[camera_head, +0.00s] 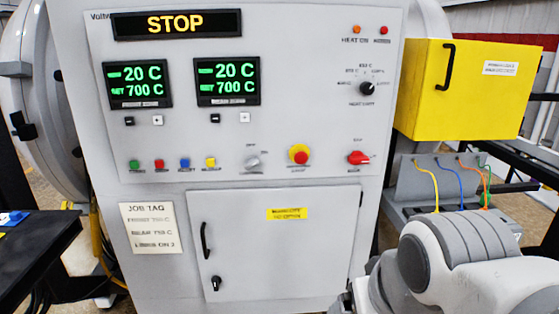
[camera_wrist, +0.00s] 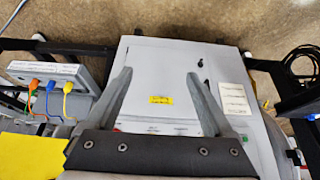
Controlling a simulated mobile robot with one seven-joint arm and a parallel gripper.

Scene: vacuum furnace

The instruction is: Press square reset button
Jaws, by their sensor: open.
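The control panel (camera_head: 270,90) is the grey upper front of the furnace cabinet, in the head view. A row of small coloured buttons sits low on its left: a green button (camera_head: 134,164), a red button (camera_head: 159,164), a blue button (camera_head: 184,163) and a yellow button (camera_head: 210,162). Their labels are too small to read surely, so I cannot tell for certain which is reset. My gripper (camera_wrist: 160,76) is open and empty in the wrist view, its fingers spread over the cabinet front, which appears upside down there. No finger visibly touches a button.
The lower door (camera_head: 270,245) has a black handle and a yellow label. A job tag (camera_head: 153,228) hangs at its left. A yellow box (camera_head: 465,90) and coloured cables stand at the right. A dark table (camera_head: 35,245) is at the left. A yellow-red knob (camera_head: 299,154) and red switch (camera_head: 359,157) protrude.

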